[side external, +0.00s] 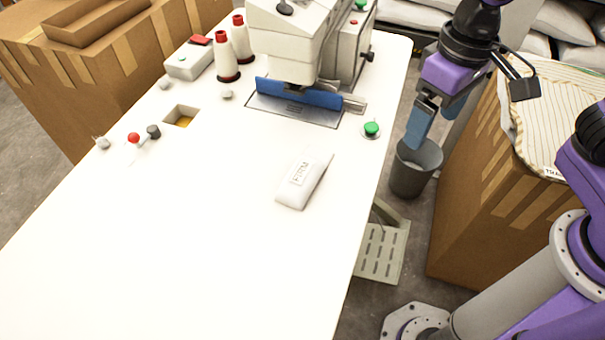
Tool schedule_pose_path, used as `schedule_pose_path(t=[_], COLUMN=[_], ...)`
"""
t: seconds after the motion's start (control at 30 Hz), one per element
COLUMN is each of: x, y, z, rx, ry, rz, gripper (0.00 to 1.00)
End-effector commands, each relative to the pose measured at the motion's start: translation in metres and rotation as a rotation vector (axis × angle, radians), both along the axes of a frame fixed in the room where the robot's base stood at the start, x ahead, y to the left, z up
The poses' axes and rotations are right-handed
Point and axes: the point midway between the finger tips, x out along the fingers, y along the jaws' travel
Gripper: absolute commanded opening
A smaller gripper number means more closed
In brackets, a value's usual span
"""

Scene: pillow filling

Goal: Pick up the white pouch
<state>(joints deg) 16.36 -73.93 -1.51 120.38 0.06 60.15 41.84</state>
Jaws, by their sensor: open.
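The white pouch (304,179) lies flat on the white table, right of the middle, with grey printed lettering on its top. My gripper (420,125) is at the upper right, beyond the table's right edge, pointing down with blue fingers. It is open and empty, apart from the pouch and to its upper right. In this view the fingers overlap each other, so the gap between them is hard to see.
The white table (190,260) is clear in front. A sewing machine (290,50) with a blue guard stands behind the pouch. A green button (371,129) sits near the right edge. A grey bin (414,168) and a cardboard box (480,200) stand right of the table.

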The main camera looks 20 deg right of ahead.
Motion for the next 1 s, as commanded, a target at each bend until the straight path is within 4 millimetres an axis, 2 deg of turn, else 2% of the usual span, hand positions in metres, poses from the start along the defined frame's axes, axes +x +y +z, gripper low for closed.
schedule_pose_path(t=[0.03, 0.2, 0.6, 0.8, 1.0], x=[0.009, 0.035, 0.079, 0.089, 0.091], y=[0.016, 0.059, 0.151, 0.175, 0.181], z=[0.002, 0.008, 0.015, 0.015, 0.009], rx=[-0.001, -0.002, -0.007, -0.009, -0.011], ry=[0.002, 0.006, 0.014, 0.016, 0.017], rz=[-0.071, -0.327, -0.918, -1.109, -1.166], gripper=[0.9, 0.9, 0.9, 0.9, 0.9])
